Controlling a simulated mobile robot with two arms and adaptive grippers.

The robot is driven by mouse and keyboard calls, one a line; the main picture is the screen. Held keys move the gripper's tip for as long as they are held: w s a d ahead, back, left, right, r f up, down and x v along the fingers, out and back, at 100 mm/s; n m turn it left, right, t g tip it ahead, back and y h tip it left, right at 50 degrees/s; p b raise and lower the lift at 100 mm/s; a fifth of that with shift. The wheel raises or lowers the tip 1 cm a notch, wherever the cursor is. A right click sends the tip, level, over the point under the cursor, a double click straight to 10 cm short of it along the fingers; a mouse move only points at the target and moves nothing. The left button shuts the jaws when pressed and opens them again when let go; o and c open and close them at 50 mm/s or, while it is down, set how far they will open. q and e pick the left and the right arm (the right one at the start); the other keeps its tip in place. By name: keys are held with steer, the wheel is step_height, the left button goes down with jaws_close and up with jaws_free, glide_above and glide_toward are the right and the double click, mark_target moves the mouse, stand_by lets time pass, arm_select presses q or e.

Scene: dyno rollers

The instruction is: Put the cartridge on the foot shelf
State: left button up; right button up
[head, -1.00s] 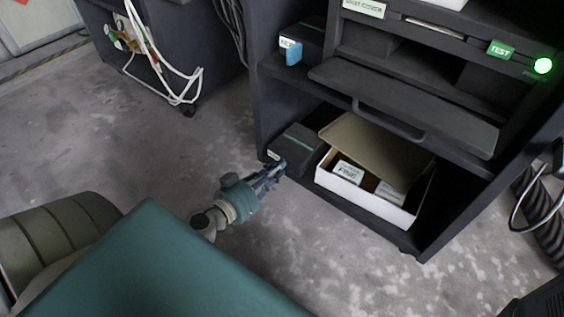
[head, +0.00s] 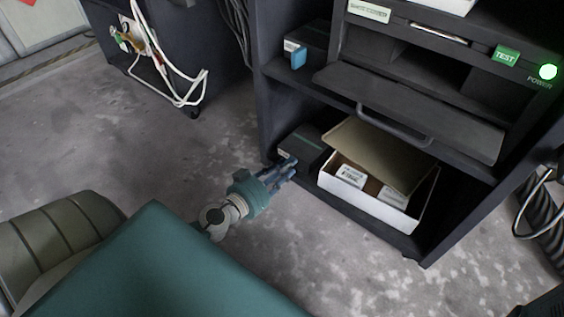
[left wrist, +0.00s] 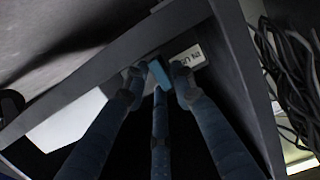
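The cartridge (head: 305,146) is a dark box with a green stripe on top and a pale label on its front. It sits on the left of the low foot shelf (head: 345,216), beside a white box. My left gripper (head: 291,165) is at its front end. In the left wrist view the fingers (left wrist: 159,75) stand apart on either side of a small blue tab (left wrist: 160,73), with the label (left wrist: 190,57) behind. The fingers look open around the tab; contact is hard to tell. My right gripper is not in view.
An open white box (head: 375,205) with small cartons stands right of the cartridge. A similar dark unit with a blue tab (head: 298,58) is on the shelf above. A hinged panel with a handle (head: 395,125) overhangs the foot shelf. The floor in front is clear.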

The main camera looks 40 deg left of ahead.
arm_select(q)
steer(key=d+v, duration=0.1)
steer(key=v, duration=1.1)
steer(key=shift+a, duration=0.5)
